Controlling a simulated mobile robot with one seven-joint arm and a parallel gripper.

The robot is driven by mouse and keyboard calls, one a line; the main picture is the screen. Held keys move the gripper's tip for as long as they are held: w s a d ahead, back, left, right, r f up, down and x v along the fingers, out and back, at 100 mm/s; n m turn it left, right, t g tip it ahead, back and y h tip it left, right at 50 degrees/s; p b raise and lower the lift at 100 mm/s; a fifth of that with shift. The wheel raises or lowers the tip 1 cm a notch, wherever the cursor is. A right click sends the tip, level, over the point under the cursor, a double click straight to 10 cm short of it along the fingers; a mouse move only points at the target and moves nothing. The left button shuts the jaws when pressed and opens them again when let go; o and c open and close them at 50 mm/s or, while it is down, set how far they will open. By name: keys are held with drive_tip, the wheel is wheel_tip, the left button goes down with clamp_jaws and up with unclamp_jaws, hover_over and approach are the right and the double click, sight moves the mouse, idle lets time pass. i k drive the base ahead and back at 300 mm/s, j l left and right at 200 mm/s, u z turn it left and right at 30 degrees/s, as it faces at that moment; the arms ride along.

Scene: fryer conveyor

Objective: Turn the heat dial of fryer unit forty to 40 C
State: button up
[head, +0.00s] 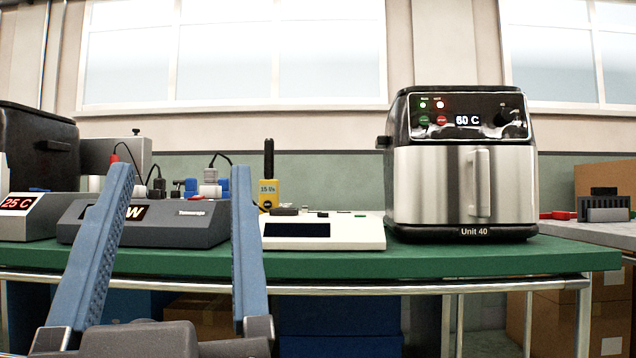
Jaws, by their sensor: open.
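Fryer unit forty (432,190) stands upright on the right part of the green table, labelled "Unit 40". It is silver and black with a vertical handle. The black heat dial (506,116) is at the right end of the front panel. Small lights and green and red buttons are on the panel's left.
A white device (345,232) stands left of the fryer on the green table (440,262). Grey instruments (190,222) with cables and a yellow meter (268,192) are behind my fingers. A black appliance (35,145) is at far left. A grey table (600,230) adjoins at right.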

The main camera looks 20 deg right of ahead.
sight(506, 117)
drive_tip(key=z, duration=1.05)
